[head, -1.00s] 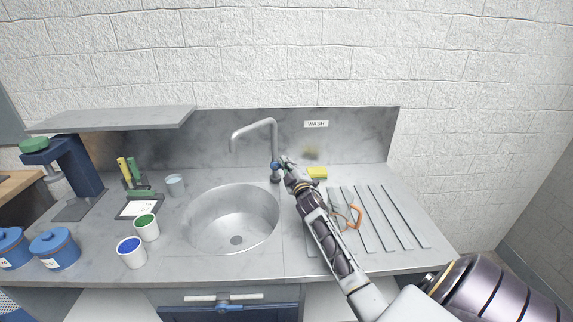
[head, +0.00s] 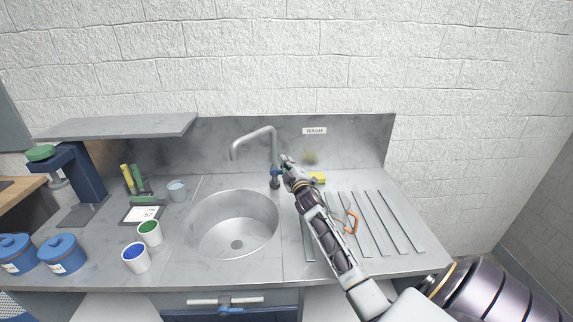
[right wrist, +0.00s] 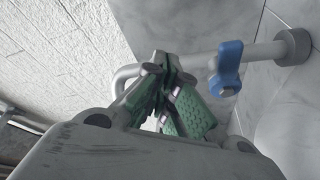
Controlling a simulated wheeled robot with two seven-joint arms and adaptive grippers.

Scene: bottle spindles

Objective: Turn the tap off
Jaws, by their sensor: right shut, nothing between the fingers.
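The grey tap (head: 274,150) stands behind the round sink, with its spout arching left over the basin. Its blue handle (head: 277,171) is low on the right side of the post. The handle shows clearly in the right wrist view (right wrist: 227,68), right of my fingers. My right gripper (head: 285,160) is shut and empty, close beside the tap on its right. In the wrist view its green-padded fingers (right wrist: 168,75) are near the handle, with a visible gap in the picture. I cannot make out a stream of water. My left gripper is not in view.
The sink basin (head: 232,212) is empty. A yellow sponge (head: 318,177) and orange-handled tool (head: 351,222) lie right of my right gripper, near the ribbed drainer. Cups with green (head: 149,232) and blue (head: 135,256) tops stand left. The splashback (head: 350,145) is close behind the tap.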

